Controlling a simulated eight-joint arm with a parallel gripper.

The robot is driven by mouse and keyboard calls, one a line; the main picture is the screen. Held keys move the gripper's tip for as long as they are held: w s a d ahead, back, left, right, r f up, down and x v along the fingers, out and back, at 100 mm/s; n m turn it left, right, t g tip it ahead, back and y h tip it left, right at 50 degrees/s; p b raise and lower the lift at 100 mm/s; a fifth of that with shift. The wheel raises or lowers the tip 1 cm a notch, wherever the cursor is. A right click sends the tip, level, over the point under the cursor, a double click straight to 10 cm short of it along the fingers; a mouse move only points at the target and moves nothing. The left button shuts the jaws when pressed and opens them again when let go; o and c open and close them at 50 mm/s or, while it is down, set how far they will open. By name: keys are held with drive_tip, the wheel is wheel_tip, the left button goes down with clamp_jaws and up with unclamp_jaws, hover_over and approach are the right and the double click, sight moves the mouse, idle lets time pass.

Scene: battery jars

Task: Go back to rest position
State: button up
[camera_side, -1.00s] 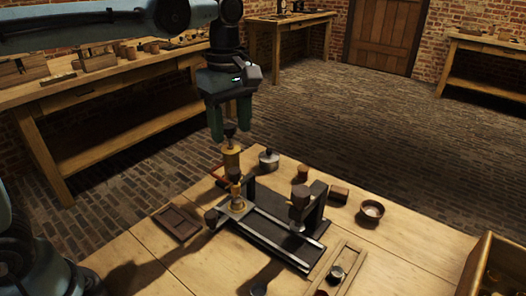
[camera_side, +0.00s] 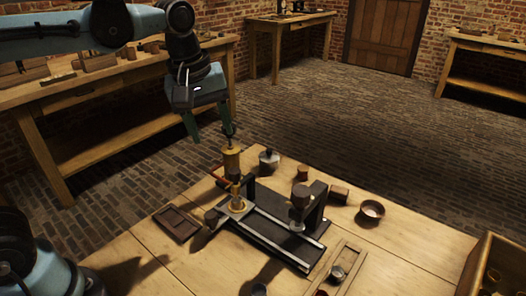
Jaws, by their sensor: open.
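My gripper (camera_side: 211,134) is in the upper left of the side view, with its two fingers pointing down. It is open and holds nothing. The gap between fingers and brass cylinder looks small in the picture; I cannot tell the depth.
A dark rail fixture (camera_side: 275,236) with uprights stands mid-table. A dark tray (camera_side: 177,224) lies left of it. A crate (camera_side: 477,262) is at the right edge.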

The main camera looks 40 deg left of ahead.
drive_tip(key=s+a+f+m+t, duration=0.4)
drive_tip(key=s+f+m, duration=0.2)
drive_tip(key=m, duration=0.4)
drive_tip(key=shift+f+m+t, duration=0.3)
drive_tip(key=shift+f+t, duration=0.1)
drive_tip(key=shift+f, duration=0.45)
